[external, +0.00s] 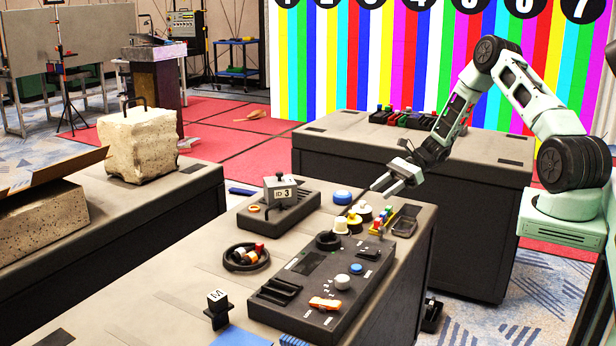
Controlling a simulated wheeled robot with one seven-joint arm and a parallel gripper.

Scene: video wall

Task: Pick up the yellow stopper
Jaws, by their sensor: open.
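A small yellow piece (353,217), which looks like the yellow stopper, stands among small white and black round pieces at the back of the near table's right part. It is small in the picture, and its lower part is partly hidden by its neighbours. My gripper (382,187) is above and slightly right of it, apart from it. The fingers point left and down. My gripper is open, with nothing visible between the fingers.
A cream cap (340,225) and a white-topped piece (363,210) crowd the yellow piece. A blue round button (342,197), a grey device marked ID 3 (280,190), a black control panel (318,264) and a dark ring-shaped dish (246,267) are nearby.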

